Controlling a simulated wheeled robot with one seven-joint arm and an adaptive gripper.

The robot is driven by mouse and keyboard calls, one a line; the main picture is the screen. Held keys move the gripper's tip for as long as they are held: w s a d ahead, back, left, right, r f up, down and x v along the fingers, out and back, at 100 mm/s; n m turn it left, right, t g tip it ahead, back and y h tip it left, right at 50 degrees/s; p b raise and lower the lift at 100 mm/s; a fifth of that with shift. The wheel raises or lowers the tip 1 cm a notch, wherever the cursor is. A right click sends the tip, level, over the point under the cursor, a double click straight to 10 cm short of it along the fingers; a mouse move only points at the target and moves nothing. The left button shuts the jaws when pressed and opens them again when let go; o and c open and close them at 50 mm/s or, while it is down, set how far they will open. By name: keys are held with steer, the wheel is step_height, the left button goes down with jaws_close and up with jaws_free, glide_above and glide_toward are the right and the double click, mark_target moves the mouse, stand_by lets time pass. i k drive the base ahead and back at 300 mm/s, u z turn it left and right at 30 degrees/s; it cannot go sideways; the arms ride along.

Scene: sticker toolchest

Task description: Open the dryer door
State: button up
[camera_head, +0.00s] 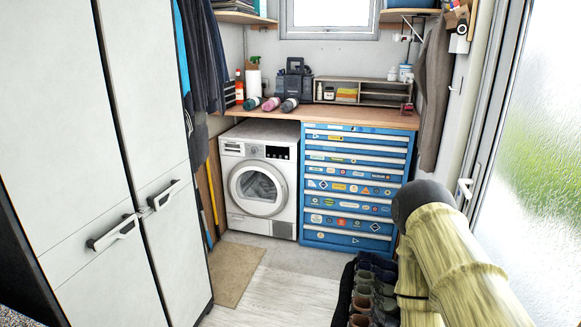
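The dryer (231,150) is a white front-loading machine under the wooden counter, in the middle of the head view. It has a dark display panel at its upper right. Its round door (236,190) has a silvery rim and a glass window, and it appears shut. Greyish contents show dimly through the glass. Links of my arm fill the lower right, well to the right of the dryer. My gripper does not show, so its state is hidden.
A blue sticker-covered tool chest (349,187) stands directly right of the dryer. Tall white cabinets (75,130) line the left side. Several shoes (365,290) sit on the floor at the lower right. A tan mat (235,273) and clear floor lie before the dryer.

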mark_target(260, 208)
steer(key=i, duration=2.7)
steer(key=u, duration=1.15)
